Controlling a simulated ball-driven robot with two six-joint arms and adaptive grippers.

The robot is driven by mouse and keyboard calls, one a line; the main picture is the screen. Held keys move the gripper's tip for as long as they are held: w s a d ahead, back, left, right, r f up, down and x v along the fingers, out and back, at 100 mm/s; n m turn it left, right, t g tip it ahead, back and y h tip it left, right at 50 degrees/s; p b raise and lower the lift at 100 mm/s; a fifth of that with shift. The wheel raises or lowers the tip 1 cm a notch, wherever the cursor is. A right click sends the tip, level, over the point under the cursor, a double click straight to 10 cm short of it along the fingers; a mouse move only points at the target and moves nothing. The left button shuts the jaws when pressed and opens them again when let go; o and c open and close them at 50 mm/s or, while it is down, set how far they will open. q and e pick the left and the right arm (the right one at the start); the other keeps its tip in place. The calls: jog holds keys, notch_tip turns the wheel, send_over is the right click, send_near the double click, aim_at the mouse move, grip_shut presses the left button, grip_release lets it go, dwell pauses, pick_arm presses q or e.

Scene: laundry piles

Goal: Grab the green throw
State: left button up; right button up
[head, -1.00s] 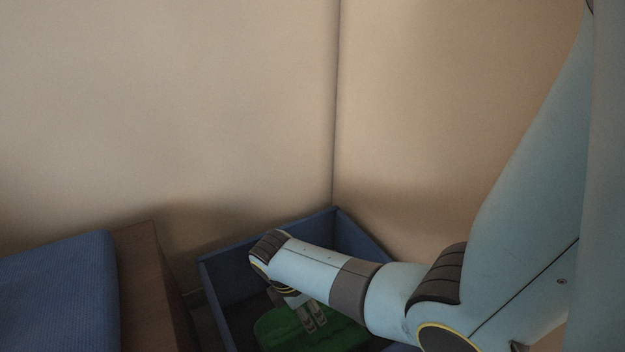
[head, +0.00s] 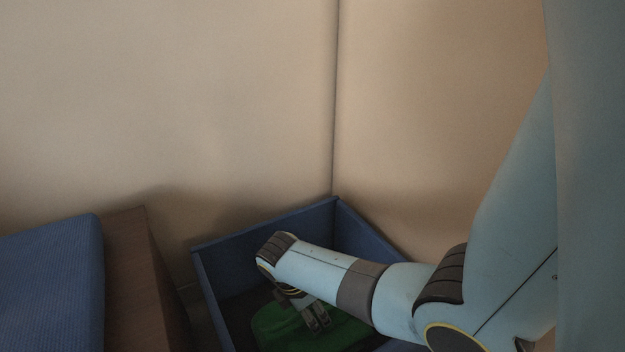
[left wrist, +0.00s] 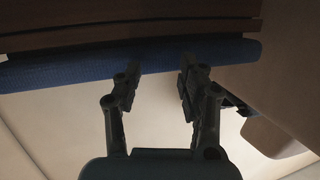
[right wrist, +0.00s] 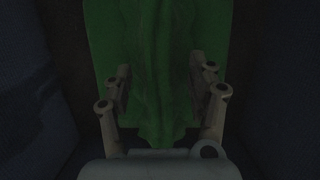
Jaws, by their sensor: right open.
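The green throw (head: 280,328) lies in the bottom of a blue-walled bin (head: 265,236) in the head view, partly hidden by my right arm. In the right wrist view the throw (right wrist: 155,50) runs between the fingers, with a raised fold along its middle. My right gripper (right wrist: 160,90) is open, with one finger on each side of that fold; it also shows in the head view (head: 317,318), pointing down into the bin. Whether the fingers touch the cloth I cannot tell. My left gripper (left wrist: 160,85) is open and empty in the left wrist view.
A brown wooden piece of furniture (head: 140,270) with a blue ribbed cushion (head: 50,275) stands left of the bin. The bin sits in a corner against two beige walls. Its walls rise close around my right gripper.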

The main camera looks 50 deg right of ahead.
grip_shut()
dwell(0.4)
jog(key=shift+r, duration=0.1)
